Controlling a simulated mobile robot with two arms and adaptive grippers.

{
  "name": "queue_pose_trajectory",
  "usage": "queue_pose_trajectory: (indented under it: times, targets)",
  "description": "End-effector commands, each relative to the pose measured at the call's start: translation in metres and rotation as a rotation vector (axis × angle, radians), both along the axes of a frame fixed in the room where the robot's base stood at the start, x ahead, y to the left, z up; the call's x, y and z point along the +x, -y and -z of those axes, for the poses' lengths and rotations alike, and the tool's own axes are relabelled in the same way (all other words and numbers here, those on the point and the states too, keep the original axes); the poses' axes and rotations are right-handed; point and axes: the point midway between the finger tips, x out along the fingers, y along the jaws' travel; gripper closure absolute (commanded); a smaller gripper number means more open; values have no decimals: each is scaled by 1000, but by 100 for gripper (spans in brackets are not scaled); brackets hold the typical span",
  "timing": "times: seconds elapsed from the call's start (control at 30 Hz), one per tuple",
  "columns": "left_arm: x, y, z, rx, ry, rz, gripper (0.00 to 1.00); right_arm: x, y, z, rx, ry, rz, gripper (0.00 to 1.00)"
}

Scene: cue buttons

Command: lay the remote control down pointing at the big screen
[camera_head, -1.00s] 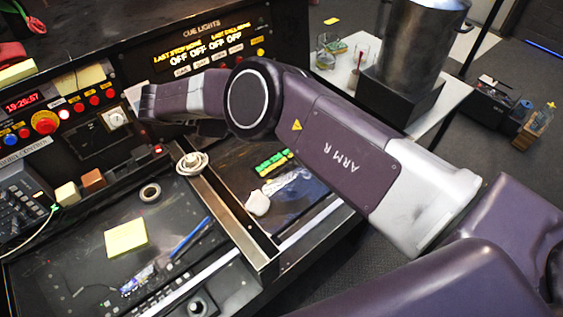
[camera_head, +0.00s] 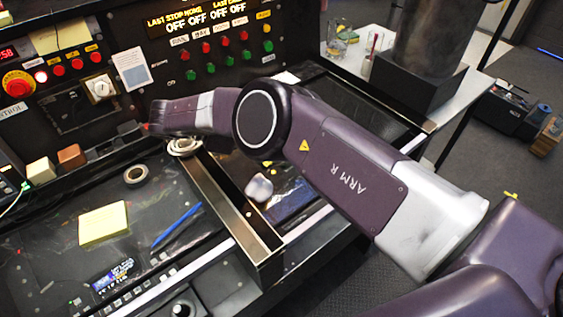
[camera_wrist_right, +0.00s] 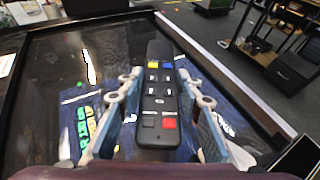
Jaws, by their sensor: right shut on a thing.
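A black remote control (camera_wrist_right: 159,102) with coloured buttons is between the fingers of my right gripper (camera_wrist_right: 158,78) in the right wrist view. The gripper is shut on it, and its long body points away from the wrist. A blue packet (camera_wrist_right: 75,125) with green lettering lies on the dark surface below. In the head view my right arm reaches in from the right across the console; I cannot make out the remote there. My left gripper is not in view. I cannot identify a big screen for certain; an amber-lettered display (camera_head: 190,17) is on the console's upright panel.
The console desk holds a yellow notepad (camera_head: 103,223), a blue pen (camera_head: 176,225), a tape roll (camera_head: 136,174) and a pale rounded object (camera_head: 259,187). A raised metal divider (camera_head: 228,212) crosses it. A metal pot (camera_head: 432,38) stands on the side table.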

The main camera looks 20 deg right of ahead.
Motion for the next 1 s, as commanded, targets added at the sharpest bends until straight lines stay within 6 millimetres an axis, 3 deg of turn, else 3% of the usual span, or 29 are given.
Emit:
queue_pose_trajectory:
  times: [0.17, 0.37, 0.77, 0.8, 0.9, 1.0]
  targets:
    - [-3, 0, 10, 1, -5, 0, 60, 0, 0, 13, 0, 1, -1, 95]
    - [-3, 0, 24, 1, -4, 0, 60, -1, 0, 44, 1, -2, 0, 95]
    - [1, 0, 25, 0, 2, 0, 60, 0, 0, 49, 0, 0, 0, 95]
    - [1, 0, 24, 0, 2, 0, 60, 0, 0, 48, 1, 0, 0, 63]
    - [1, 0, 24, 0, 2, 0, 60, 0, 0, 48, 0, 0, -1, 52]
    - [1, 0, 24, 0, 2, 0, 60, 0, 0, 48, 0, 0, -1, 50]
